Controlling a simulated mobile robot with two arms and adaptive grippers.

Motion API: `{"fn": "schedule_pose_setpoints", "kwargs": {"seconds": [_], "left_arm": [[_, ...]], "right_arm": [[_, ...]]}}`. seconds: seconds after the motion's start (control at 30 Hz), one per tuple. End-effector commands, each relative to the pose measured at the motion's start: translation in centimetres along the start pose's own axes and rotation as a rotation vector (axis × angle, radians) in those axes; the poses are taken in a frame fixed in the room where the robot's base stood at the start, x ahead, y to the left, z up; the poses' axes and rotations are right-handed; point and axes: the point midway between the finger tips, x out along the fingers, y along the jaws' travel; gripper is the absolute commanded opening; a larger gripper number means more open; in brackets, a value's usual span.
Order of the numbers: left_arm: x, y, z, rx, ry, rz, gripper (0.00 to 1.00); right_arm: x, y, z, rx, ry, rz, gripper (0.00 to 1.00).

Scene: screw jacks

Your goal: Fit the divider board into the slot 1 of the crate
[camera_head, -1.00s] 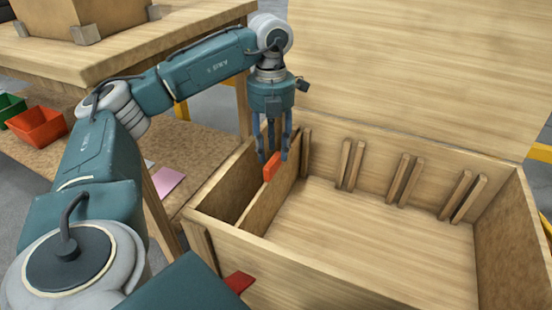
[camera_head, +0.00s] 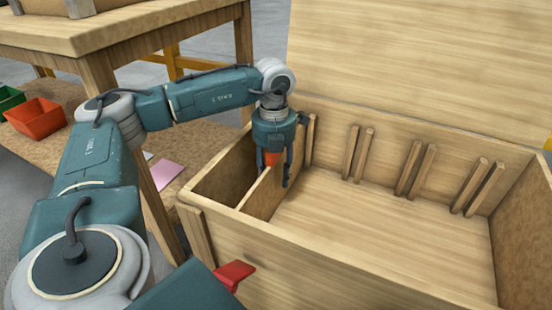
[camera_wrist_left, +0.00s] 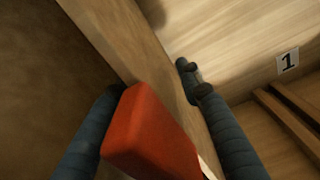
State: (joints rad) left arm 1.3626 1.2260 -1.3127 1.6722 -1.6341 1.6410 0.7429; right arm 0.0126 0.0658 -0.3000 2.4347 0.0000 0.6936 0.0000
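The divider board (camera_head: 262,198) stands on edge inside the crate (camera_head: 345,252), near its left end, with a red handle (camera_head: 271,158) on its top edge. My left gripper (camera_head: 276,178) is lowered over the handle. In the left wrist view its fingers (camera_wrist_left: 160,118) lie on both sides of the red handle (camera_wrist_left: 150,135), with a gap on the right side, so it looks open. A label "1" (camera_wrist_left: 288,61) shows near wooden rails (camera_wrist_left: 285,122), right of the board. I cannot tell whether the board's ends sit between rails. My right gripper is out of view.
Several rail pairs (camera_head: 357,154) line the crate's far wall, and the floor right of the board is empty. A raised wooden panel (camera_head: 420,55) stands behind. A red piece (camera_head: 235,273) shows by the crate's near wall. Bins (camera_head: 36,117) sit on a shelf at left.

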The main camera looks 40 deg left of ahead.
Motion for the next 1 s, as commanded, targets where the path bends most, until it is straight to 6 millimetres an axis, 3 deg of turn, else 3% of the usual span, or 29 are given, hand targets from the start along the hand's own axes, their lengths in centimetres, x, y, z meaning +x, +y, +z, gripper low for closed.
{"fn": "schedule_pose_setpoints", "kwargs": {"seconds": [0.1, 0.33, 0.53, 1.0], "left_arm": [[1.11, -0.01, 0.05, 0.000, -0.002, -0.001, 0.36], [1.08, -0.01, 0.04, 0.000, -0.002, -0.001, 0.36], [1.07, -0.02, 0.04, 0.000, -0.002, -0.001, 0.00], [0.65, -0.06, 0.11, 0.000, -0.004, -0.003, 0.00]], "right_arm": [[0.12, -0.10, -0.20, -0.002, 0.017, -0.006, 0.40], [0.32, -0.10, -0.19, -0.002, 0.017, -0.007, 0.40], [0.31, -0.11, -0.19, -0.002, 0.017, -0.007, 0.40], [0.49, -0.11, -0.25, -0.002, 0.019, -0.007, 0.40]]}}
